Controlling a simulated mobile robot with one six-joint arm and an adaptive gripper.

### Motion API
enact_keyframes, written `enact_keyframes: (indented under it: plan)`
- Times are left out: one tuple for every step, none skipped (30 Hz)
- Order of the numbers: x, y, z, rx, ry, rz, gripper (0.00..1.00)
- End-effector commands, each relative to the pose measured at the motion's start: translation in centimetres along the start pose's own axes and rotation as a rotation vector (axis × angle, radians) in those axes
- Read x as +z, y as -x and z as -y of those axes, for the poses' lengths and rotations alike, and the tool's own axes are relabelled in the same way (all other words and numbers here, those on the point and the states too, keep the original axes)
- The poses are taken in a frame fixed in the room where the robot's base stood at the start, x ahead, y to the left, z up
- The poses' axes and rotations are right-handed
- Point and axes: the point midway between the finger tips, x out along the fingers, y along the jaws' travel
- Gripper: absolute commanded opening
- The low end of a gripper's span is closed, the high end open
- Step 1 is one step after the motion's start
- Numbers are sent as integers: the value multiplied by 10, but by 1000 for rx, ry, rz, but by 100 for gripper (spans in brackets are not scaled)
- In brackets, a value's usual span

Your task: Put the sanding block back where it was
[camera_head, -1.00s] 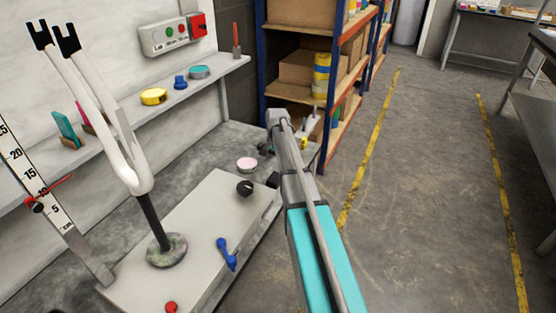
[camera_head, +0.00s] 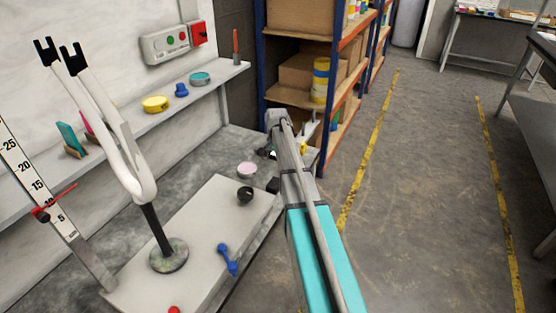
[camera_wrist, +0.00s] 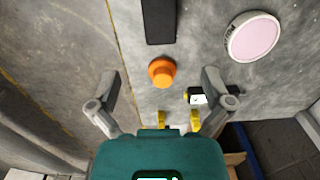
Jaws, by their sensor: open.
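My gripper (camera_wrist: 160,80) is open in the wrist view, with its two grey fingers spread and nothing between their tips. An orange round knob (camera_wrist: 162,72) shows on the grey bench beyond the fingers. A dark block-like piece (camera_wrist: 158,20) lies above it in the picture; I cannot tell whether it is the sanding block. A small black and white thing (camera_wrist: 205,97) shows by the right finger, partly hidden. In the head view my arm hides most of the gripper. No sanding block is clearly recognisable.
A pink polish tin (camera_head: 246,170) stands on the bench, also in the wrist view (camera_wrist: 253,40). A wall shelf (camera_head: 130,137) holds tins. A rack (camera_head: 262,60) stands behind.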

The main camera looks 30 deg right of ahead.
Motion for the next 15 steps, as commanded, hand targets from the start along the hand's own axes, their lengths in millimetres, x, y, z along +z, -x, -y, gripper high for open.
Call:
enact_keyframes:
  plan:
    - [0,0,0,0,0,0,100]
    - [0,0,0,0,0,0,100]
    - [0,0,0,0,0,0,100]
    - [0,0,0,0,0,0,100]
    - [0,0,0,0,1,0,100]
    - [1,0,0,0,3,0,100]
    - [3,0,0,0,5,0,100]
    - [5,0,0,0,9,0,100]
    - [9,0,-1,1,17,0,100]
    - [13,0,-1,1,26,-1,100]
    - [18,-1,-1,1,37,-1,100]
    - [26,-1,-1,2,55,-1,100]
    - [34,-1,-1,2,71,-2,100]
    - [42,-1,-2,3,90,-2,100]
    - [54,-2,-2,3,117,-3,100]
